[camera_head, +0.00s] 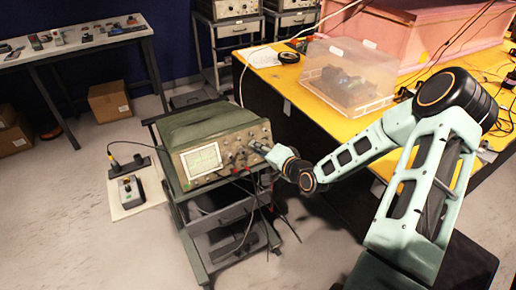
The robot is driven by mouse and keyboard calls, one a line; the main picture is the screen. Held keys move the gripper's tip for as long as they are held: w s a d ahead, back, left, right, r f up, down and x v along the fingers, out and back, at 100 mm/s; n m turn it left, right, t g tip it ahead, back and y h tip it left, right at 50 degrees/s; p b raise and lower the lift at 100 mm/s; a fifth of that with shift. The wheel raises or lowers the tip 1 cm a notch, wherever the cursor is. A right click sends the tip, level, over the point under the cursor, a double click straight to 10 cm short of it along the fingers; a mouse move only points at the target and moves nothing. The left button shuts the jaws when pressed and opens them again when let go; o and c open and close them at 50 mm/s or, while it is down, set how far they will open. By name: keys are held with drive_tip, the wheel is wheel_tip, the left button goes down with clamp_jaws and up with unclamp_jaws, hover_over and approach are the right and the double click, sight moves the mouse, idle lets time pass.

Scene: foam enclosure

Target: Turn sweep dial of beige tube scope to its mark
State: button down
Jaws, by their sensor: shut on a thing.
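The beige tube scope (216,150) has a green casing and a lit screen (202,160) at the left of its beige front panel. It stands on a dark green cart (191,238). Several knobs and cables are on the right half of the panel. My gripper (262,148) is at the upper right of this panel, shut on what appears to be the sweep dial. The dial itself and its mark are hidden by the gripper or too small to make out. My arm reaches in from the right.
A yellow-topped table (289,88) with a clear plastic box (347,75) stands behind my arm. Cables hang in front of the cart. A small device on a board (127,209) lies on the floor at left. A workbench (75,42) and cardboard boxes (109,101) are farther back.

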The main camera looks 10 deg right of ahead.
idle(0.3)
drive_tip(key=c, duration=2.1)
unclamp_jaws()
drive_tip(key=shift+s, duration=0.1)
drive_tip(key=v, duration=1.2)
drive_tip(key=shift+f, duration=0.1)
